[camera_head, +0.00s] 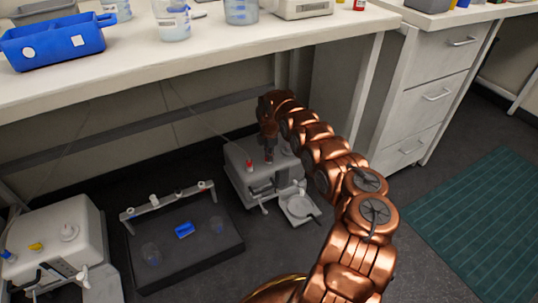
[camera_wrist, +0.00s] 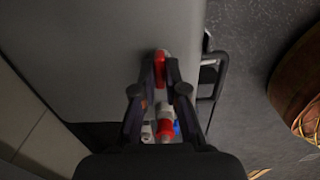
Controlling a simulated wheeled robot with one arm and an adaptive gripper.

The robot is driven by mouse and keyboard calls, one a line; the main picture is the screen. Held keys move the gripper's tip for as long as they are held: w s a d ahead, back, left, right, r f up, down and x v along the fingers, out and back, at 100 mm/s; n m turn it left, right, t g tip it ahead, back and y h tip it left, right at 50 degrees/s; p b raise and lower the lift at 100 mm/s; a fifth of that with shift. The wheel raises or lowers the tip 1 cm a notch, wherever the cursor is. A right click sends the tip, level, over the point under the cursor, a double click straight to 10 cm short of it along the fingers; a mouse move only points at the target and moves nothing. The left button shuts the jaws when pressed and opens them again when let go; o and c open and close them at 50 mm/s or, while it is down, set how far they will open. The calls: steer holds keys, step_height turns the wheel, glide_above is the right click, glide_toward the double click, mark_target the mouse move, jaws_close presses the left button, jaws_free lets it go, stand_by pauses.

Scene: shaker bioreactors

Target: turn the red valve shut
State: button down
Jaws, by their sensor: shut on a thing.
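My gripper (camera_wrist: 161,70) is shut on the red valve (camera_wrist: 160,62) in the wrist view, with one dark fingertip on each side of it. The valve's red handle shows between the fingertips, on top of a grey machine (camera_wrist: 110,45). In the head view my gripper (camera_head: 269,153) points down onto the grey machine (camera_head: 237,174) under the bench. The valve in its grip is hidden there by the gripper. A separate small red-topped fitting (camera_head: 249,165) stands on the machine just left of the gripper.
A dark shaker platform (camera_head: 195,258) with a blue piece (camera_head: 184,230) lies left of the machine. A second white machine (camera_head: 60,235) stands farther left. A green mat (camera_head: 480,220) lies on open floor.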

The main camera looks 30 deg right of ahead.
steer(key=m+p, duration=0.1)
steer(key=p, duration=0.1)
steer(key=shift+s+a+r+m+p, duration=0.1)
steer(key=shift+a+r+m+p, duration=0.05)
steer(key=shift+r+m+p, duration=0.2)
steer(key=shift+f+m+p, duration=0.1)
steer(key=shift+m+p, duration=0.75)
steer(key=m+p, duration=0.1)
steer(key=m, duration=0.1)
steer(key=m+p, duration=0.1)
steer(key=shift+f+m, duration=0.2)
steer(key=shift+m, duration=0.2)
steer(key=m+p, duration=0.1)
steer(key=m, duration=0.4)
steer(key=shift+f, duration=0.1)
steer(key=m+p, duration=0.1)
steer(key=m, duration=0.4)
steer(key=shift+m, duration=0.3)
steer(key=c, duration=1.2)
jaws_free()
